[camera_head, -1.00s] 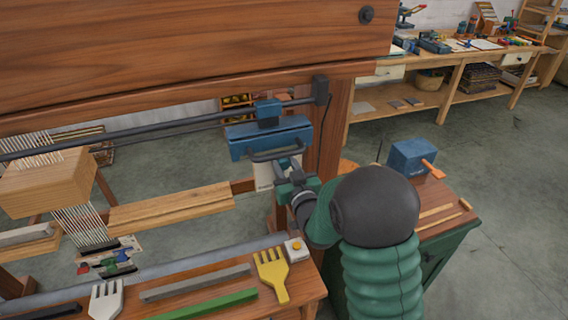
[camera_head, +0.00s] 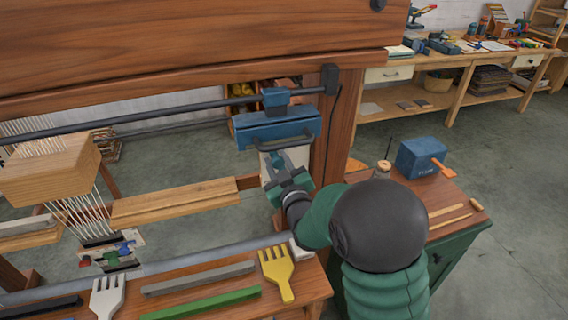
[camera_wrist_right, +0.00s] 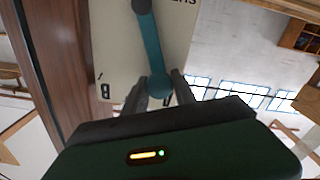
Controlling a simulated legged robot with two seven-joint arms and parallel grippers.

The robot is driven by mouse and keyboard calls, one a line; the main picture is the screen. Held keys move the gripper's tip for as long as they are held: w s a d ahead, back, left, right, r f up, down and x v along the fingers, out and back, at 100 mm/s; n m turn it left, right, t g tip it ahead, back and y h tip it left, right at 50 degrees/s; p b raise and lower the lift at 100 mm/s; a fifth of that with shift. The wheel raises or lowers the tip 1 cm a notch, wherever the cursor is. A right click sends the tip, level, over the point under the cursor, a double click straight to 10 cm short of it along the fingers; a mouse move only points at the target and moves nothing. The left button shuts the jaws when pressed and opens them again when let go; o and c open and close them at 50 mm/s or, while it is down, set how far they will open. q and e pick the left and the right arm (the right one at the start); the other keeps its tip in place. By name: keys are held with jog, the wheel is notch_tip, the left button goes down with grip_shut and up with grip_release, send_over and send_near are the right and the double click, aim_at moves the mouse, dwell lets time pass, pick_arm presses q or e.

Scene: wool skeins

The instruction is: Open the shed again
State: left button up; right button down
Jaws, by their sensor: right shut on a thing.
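A teal lever (camera_wrist_right: 147,45) with a round end is mounted on a cream plate (camera_wrist_right: 110,50) with dark lettering, in the right wrist view. My right gripper (camera_wrist_right: 160,92) is shut on the lever's round lower end. In the head view this gripper (camera_head: 285,177) is in front of the cream plate (camera_head: 267,172), on the loom's right post (camera_head: 335,145). My arm hides part of the plate. White warp or heddle threads (camera_head: 85,210) hang below a wooden block (camera_head: 52,170) at the left; I cannot tell how far the shed is open. My left gripper is not in view.
A blue carriage with a handle (camera_head: 278,128) hangs on a dark rail just above my right gripper. A yellow fork (camera_head: 277,272), a white fork (camera_head: 107,297) and bars lie on the front shelf. A blue box (camera_head: 422,158) stands on the cabinet at right.

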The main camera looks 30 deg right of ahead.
jog(key=shift+w+a+f+n+b, duration=0.15)
jog(key=shift+a+f+n+b, duration=0.25)
jog(key=shift+a+n, duration=0.35)
jog(key=c, duration=1.1)
grip_release()
jog(key=shift+o, duration=0.2)
